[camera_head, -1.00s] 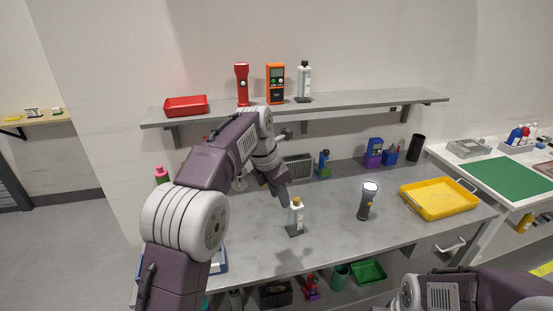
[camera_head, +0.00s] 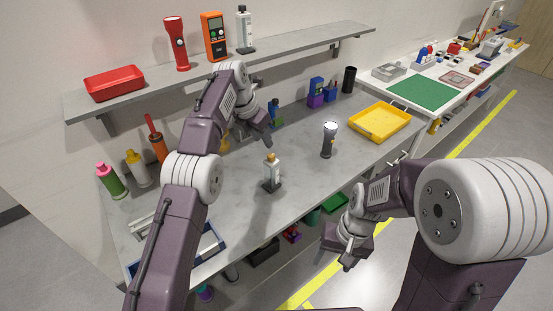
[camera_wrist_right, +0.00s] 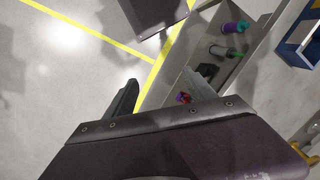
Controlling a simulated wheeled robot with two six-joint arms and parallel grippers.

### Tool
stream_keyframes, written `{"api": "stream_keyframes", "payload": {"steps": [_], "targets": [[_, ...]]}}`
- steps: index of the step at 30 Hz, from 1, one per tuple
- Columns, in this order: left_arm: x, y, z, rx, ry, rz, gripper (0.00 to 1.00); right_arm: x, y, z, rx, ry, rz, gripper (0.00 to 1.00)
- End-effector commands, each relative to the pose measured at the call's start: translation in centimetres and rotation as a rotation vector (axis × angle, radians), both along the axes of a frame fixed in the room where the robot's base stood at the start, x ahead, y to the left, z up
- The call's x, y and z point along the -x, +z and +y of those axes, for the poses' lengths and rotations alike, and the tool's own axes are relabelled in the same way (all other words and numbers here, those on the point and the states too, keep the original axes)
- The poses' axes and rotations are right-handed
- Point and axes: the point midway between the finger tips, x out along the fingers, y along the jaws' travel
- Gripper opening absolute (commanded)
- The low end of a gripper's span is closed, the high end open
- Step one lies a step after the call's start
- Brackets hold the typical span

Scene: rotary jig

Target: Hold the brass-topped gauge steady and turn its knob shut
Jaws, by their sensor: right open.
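The gauge (camera_head: 271,174) looks like a small white upright body with a brass-coloured top and a dark base. It stands on the grey bench. Its knob is too small to make out. My left gripper (camera_head: 268,141) is above the bench, just behind the gauge in the picture and apart from it. Its fingers are too small to show whether they are open. My right gripper (camera_head: 346,264) is off the bench's front edge, low and to the right of the gauge. In the right wrist view its open fingers (camera_wrist_right: 131,100) have nothing between them.
A flashlight (camera_head: 329,140) stands right of the gauge, with a yellow tray (camera_head: 380,121) beyond. Coloured bottles (camera_head: 110,180) stand at the left end. A shelf (camera_head: 290,49) overhangs the back. A blue-edged box (camera_head: 209,243) lies near the front left. Bench around the gauge is clear.

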Motion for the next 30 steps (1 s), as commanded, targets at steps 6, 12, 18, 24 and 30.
{"api": "stream_keyframes", "payload": {"steps": [6,12,18,24,30], "targets": [[0.0,0.0,0.0,0.000,0.000,0.000,0.36,-2.4,-1.5,9.6,-0.409,-0.537,0.391,0.64],[0.0,0.0,0.0,0.000,0.000,0.000,0.36,-12.6,-0.9,15.9,-0.896,-1.014,0.626,0.64],[0.0,0.0,0.0,0.000,0.000,0.000,0.36,-23.8,-1.6,13.8,-1.370,-1.385,0.658,0.64],[0.0,0.0,0.0,0.000,0.000,0.000,0.36,-28.7,-2.7,9.7,-1.624,-1.549,0.588,0.64],[0.0,0.0,0.0,0.000,0.000,0.000,0.36,-29.4,-2.8,9.1,-1.664,-1.572,0.570,0.64]]}}
